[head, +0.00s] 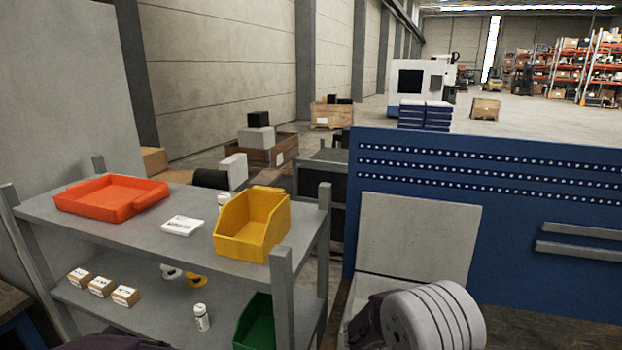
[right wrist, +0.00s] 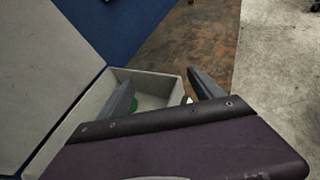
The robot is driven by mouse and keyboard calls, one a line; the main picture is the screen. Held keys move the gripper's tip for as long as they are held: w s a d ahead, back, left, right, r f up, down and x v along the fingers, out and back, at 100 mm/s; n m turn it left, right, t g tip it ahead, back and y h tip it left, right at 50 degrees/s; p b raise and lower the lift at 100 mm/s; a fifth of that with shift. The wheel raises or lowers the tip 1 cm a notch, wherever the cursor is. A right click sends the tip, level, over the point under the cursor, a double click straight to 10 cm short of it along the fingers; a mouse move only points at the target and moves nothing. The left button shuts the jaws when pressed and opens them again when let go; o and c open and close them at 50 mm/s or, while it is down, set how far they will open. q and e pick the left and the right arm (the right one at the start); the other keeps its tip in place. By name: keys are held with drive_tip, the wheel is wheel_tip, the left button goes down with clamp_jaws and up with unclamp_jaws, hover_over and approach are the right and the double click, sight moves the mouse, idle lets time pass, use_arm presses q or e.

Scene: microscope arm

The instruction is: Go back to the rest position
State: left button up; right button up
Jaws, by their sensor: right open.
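My right gripper (right wrist: 163,95) shows in the right wrist view with its two dark fingers spread apart. I see nothing held between them. Behind the fingers is an open pale grey box (right wrist: 152,80), its raised lid (right wrist: 45,70) to the left. A small green item (right wrist: 77,104) shows inside the box, mostly hidden by a finger. In the head view my right arm is at the bottom right, in front of the raised lid (head: 415,238), and its fingers are not visible. My left gripper is not in view. I see no microscope in these frames.
A grey shelf (head: 150,243) at left holds a red-orange tray (head: 112,197), a yellow bin (head: 252,222) and a white packet (head: 182,226). Lower down are small boxes (head: 100,286), a white bottle (head: 201,317) and a green bin (head: 254,325). A blue perforated panel (head: 540,205) stands at right.

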drive_tip(key=s+f+m+g+y+b, duration=0.5)
drive_tip(key=s+f+m, duration=0.25)
drive_tip(key=s, duration=0.55)
drive_tip(key=a+f+m+t+y, duration=0.1)
drive_tip(key=a+f+m+y, duration=0.2)
drive_tip(key=a+m, duration=0.3)
drive_tip(key=s+a+f+m+t+y+b, duration=0.1)
drive_tip(key=a+f+m+y, duration=0.2)
drive_tip(key=a+m+y, duration=0.2)
drive_tip(key=shift+s+a+m+t, duration=0.3)
drive_tip(key=shift+a+m, duration=0.65)
drive_tip(key=shift+a, duration=0.25)
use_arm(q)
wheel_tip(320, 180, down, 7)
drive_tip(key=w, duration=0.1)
use_arm(e)
drive_tip(key=shift+w, duration=0.15)
drive_tip(key=shift+c, duration=0.4)
